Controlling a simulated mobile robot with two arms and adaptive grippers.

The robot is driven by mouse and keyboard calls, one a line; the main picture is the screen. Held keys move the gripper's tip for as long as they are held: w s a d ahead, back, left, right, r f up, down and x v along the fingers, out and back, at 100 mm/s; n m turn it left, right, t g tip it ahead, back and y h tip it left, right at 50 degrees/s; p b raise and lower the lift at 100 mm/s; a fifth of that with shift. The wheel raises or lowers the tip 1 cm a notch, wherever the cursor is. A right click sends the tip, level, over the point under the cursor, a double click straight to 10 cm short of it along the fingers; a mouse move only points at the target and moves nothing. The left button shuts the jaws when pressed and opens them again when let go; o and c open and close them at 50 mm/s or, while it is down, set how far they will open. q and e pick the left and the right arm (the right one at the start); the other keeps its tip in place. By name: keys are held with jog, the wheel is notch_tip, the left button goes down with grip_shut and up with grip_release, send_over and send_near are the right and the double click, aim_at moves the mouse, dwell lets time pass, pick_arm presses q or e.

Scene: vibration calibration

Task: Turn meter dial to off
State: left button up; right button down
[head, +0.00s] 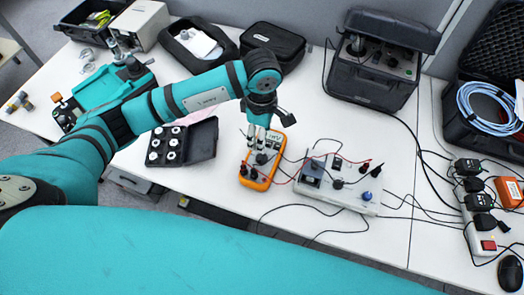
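The orange multimeter (262,178) lies on the white table, tilted slightly in the picture, with a dark dial (262,158) on its face. Black plugs and leads are at its lower end. My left gripper (259,148) points down over the meter, its fingertips at or just above the dial. I cannot tell whether the fingers touch the dial or how far apart they are. The gripper and wrist hide part of the meter's upper face. My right gripper is not in view.
A grey-white box with knobs (340,183) stands right of the meter, with red and black leads between. An open black case (201,142) holding white round parts lies left. A black instrument case (372,75) stands behind. Cables cross the right side.

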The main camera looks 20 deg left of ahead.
aim_at(262, 156)
pick_arm(q)
notch_tip(262, 156, down, 11)
jog(key=shift+r+p, duration=0.2)
jog(key=shift+p, duration=0.5)
jog(key=c, duration=1.1)
jog(key=shift+c, duration=0.2)
